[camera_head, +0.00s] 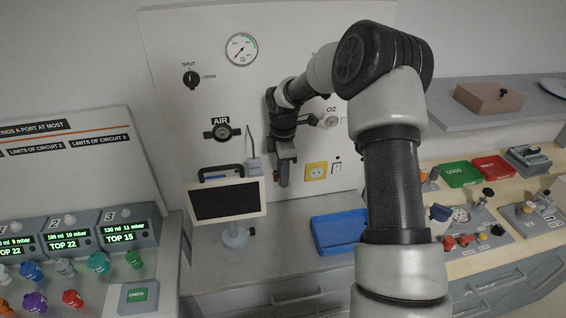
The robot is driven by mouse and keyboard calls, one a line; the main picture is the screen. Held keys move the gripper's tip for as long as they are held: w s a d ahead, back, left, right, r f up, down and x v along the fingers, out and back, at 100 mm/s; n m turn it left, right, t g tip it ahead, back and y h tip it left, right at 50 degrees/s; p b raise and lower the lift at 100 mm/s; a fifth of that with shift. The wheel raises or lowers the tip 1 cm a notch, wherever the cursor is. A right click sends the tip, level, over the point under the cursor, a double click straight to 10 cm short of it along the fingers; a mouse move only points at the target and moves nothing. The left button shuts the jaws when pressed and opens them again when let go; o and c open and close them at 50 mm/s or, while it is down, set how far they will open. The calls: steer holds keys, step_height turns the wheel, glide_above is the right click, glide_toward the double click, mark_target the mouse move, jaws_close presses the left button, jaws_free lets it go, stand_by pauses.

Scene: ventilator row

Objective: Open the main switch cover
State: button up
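My gripper (284,181) is at the end of my arm in front of the white wall panel, pointing down. It is between the monitor and a yellow socket plate (316,171). It looks narrow from here, and I cannot tell whether its fingers are apart or whether they touch anything. A small white plate with a dark outline (337,168) is on the panel just right of the yellow plate and may be a switch. No part is clearly recognisable as the main switch cover. My gripper and wrist hide part of the panel.
A black-screened monitor (228,200) stands on the counter, close left of my gripper. A blue tray (340,231) lies to the right below. The panel carries a gauge (241,48), a SHUT/OPEN knob (191,79) and an AIR port (221,132). Ventilator units (70,240) stand at left.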

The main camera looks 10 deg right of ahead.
step_height(320, 180, up, 17)
steer(key=shift+s+b, duration=0.35)
steer(key=shift+b, duration=0.1)
steer(key=shift+r, duration=0.1)
steer(key=s+r+m+t+h, duration=0.1)
steer(key=s+r+m, duration=0.35)
steer(key=s, duration=0.45)
steer(key=s+r+m+t, duration=0.2)
steer(key=s+r+m, duration=0.25)
steer(key=s, duration=0.35)
steer(key=s+f+m+t+y, duration=0.1)
steer(key=s+f+m+t, duration=0.1)
steer(key=s+m, duration=0.7)
steer(key=s, duration=0.6)
